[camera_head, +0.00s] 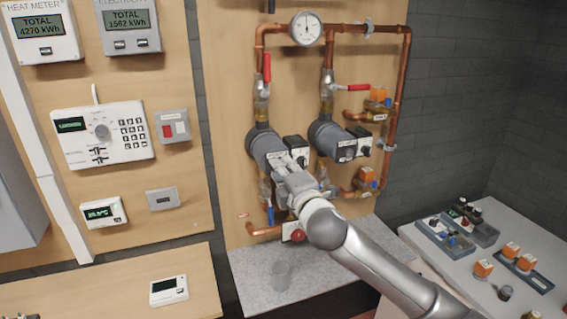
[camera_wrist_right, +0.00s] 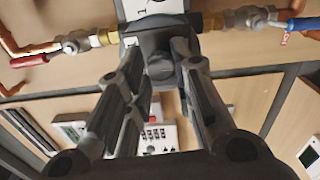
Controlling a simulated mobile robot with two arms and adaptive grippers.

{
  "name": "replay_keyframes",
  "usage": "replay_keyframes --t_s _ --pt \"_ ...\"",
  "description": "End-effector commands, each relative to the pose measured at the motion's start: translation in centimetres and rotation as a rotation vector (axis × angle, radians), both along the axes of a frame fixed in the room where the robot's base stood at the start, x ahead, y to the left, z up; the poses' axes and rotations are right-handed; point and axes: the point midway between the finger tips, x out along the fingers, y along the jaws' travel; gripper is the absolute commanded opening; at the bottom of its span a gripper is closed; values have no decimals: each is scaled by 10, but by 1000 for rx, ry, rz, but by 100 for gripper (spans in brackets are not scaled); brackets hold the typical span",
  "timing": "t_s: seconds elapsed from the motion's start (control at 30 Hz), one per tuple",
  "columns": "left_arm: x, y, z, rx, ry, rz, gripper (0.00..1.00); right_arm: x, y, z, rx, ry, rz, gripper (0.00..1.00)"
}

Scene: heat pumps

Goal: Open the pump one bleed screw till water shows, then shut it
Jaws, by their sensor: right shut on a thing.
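Pump one (camera_head: 259,141) is the left of two dark grey pumps on the wooden panel; its "1" label (camera_wrist_right: 146,8) shows in the right wrist view. My right gripper (camera_head: 284,168) is at its front, covering part of the face. In the wrist view its fingers (camera_wrist_right: 160,62) are on either side of the round dark grey bleed screw (camera_wrist_right: 160,68) and shut on it. The contact itself is partly hidden. I see no water at the screw. My left gripper is not in view.
Pump two (camera_head: 325,137) stands close on the right. A red-handled valve (camera_head: 266,68) is above pump one and a blue-handled valve (camera_head: 270,215) below. A clear cup (camera_head: 281,275) stands on the grey ledge (camera_head: 250,290). A side table (camera_head: 450,262) with parts is at right.

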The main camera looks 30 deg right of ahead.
Motion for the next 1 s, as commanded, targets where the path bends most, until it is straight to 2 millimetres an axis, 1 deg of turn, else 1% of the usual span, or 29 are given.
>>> replay_keyframes --t_s 0.03,0.1,0.3,0.5,0.7,1.0 --pt "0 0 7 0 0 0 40 0 0 2 -43 15 1 0" --pt "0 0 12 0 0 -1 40 0 0 1 -103 30 2 0" --pt "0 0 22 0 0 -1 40 0 0 1 -249 64 2 0" --pt "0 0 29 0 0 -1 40 0 0 -1 -352 89 2 0" --pt "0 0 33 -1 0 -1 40 0 0 -2 -409 103 2 0" --pt "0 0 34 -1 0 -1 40 0 1 -3 -430 107 1 0"
